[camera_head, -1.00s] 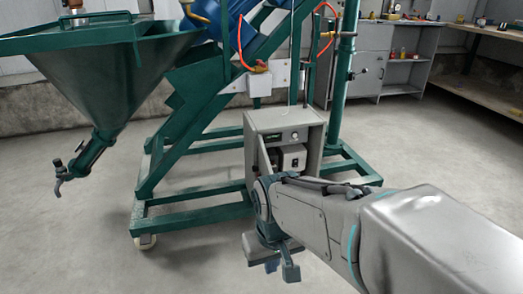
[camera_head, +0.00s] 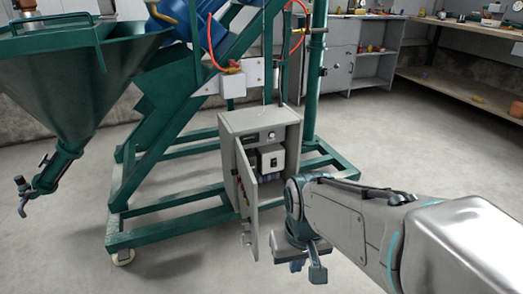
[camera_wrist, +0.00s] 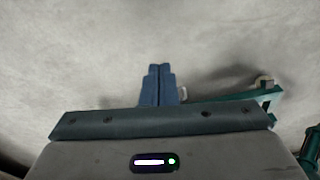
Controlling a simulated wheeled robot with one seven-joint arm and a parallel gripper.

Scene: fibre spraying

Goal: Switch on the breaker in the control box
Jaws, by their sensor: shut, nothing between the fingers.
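The grey control box (camera_head: 229,128) stands on the green frame's base, left of my arm in the head view. Its door (camera_head: 247,200) hangs open toward me. Inside is a light grey unit with a dark switch, seemingly the breaker (camera_head: 270,158); whether it is on or off is too small to tell. My gripper (camera_head: 317,272) is low, to the right of and nearer than the box, pointing down and apart from it. In the wrist view, its blue fingers (camera_wrist: 158,85) are together with nothing between them, over bare floor. The box is not seen there.
A green hopper (camera_head: 80,80) with a spout stands at the left on the wheeled green frame (camera_head: 160,232). A shelf bench (camera_head: 460,85) with small items is at the back right. The concrete floor at the right is clear.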

